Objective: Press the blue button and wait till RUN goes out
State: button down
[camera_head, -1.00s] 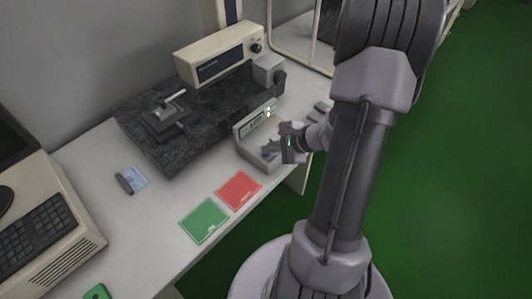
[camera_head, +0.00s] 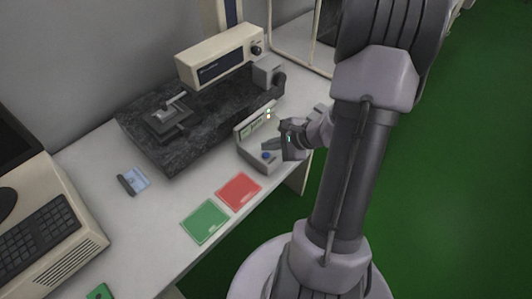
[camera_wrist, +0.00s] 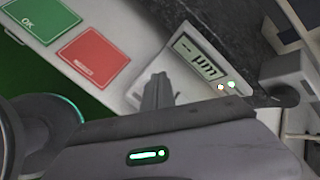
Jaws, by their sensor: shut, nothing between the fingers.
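The blue button (camera_head: 266,155) sits on the sloped front of a small grey gauge box (camera_head: 258,166) in the head view. My gripper (camera_head: 268,145) is shut and empty, its tips just above and behind the button, apart from it. In the wrist view my shut fingers (camera_wrist: 157,92) cover part of the box, and the button is hidden. The box's display (camera_wrist: 199,57) reads a dash and "µm". Two small lamps beside it (camera_wrist: 226,86) are lit; I cannot read which is RUN.
A dark stone plate (camera_head: 185,150) with a small stage lies behind and left of the box. A green OK card (camera_head: 204,221) and a red card (camera_head: 239,191) lie in front. A beige instrument (camera_head: 220,55) stands behind. The table between the cards and the keyboard is mostly clear.

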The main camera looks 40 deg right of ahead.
aim_at(269, 156)
notch_tip(269, 156, up, 4)
jog(key=p, duration=0.2)
jog(key=shift+r+p, duration=0.25)
jog(key=shift+p, duration=0.15)
jog(key=w+a+r+n+g+y, duration=0.1)
jog(key=a+r+n, duration=0.3)
jog(key=a+r, duration=0.3)
jog(key=a+r+n+g+y, duration=0.1)
jog(key=a+r+n, duration=0.35)
jog(key=a, duration=0.45)
jog(key=s+a+r+n+g+h, duration=0.1)
jog(key=s+a+r+n+h, duration=0.1)
jog(key=s+a+r+n, duration=0.6)
jog(key=s+a+n, duration=0.3)
jog(key=s, duration=0.1)
jog(key=shift+s+a+h, duration=0.25)
jog(key=shift+a+h, duration=0.05)
jog(key=shift+r, duration=0.1)
dwell(0.7)
